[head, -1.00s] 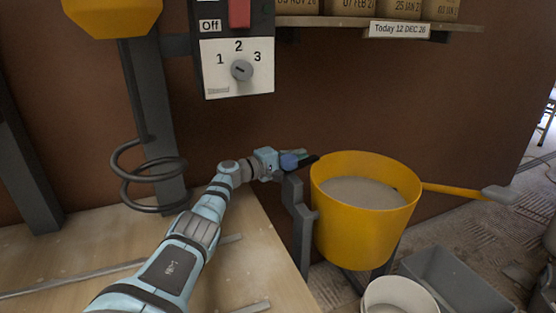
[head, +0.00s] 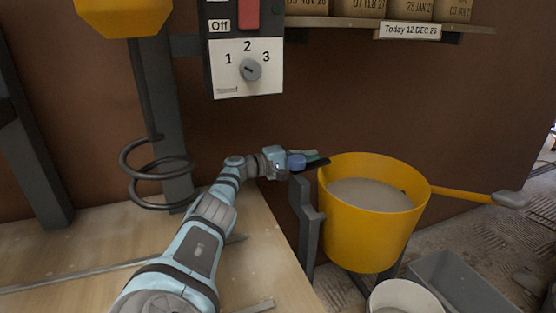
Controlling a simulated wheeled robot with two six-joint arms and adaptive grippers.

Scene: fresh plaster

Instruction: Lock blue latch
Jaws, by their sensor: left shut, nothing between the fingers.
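A small blue piece (head: 296,161), which looks like the blue latch, shows beside the left rim of the yellow bucket (head: 365,235). The bucket sits in a dark frame (head: 307,215) and holds a pale grey mix. My left gripper (head: 318,162) is at the blue piece, at the bucket's rim, with its dark fingers pointing right. It is shut and empty. It partly covers the blue piece, so I cannot tell the latch's position or whether they touch. My right gripper is not in view.
A yellow handle (head: 460,193) sticks out right of the bucket. A white pail (head: 402,298) and a grey tub (head: 455,284) stand below. A switch box (head: 247,70) and a shelf (head: 350,23) are on the brown wall. The wooden bench (head: 262,255) lies under my left arm.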

